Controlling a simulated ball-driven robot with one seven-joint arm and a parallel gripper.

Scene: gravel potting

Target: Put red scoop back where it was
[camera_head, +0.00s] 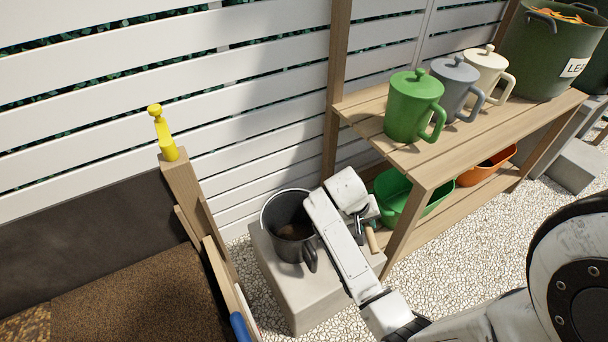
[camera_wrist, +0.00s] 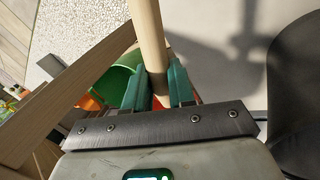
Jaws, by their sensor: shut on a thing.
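My gripper (camera_wrist: 157,90) is shut on a pale wooden handle (camera_wrist: 149,40) in the wrist view, with one green finger on each side. In the head view the gripper is mostly behind my arm, and the wooden handle (camera_head: 372,239) hangs below it, just right of the dark bucket. The dark bucket (camera_head: 308,256) stands upright on a pale block (camera_head: 296,306), with some brown material inside.
A wooden shelf (camera_head: 425,170) at the right bears green, grey and cream lidded jugs. A dark green leaf bin (camera_head: 535,60) stands beyond them. Green (camera_head: 388,184) and orange (camera_head: 478,173) tubs sit below. A yellow tool (camera_head: 163,130) is on the post at left, beside a soil bed.

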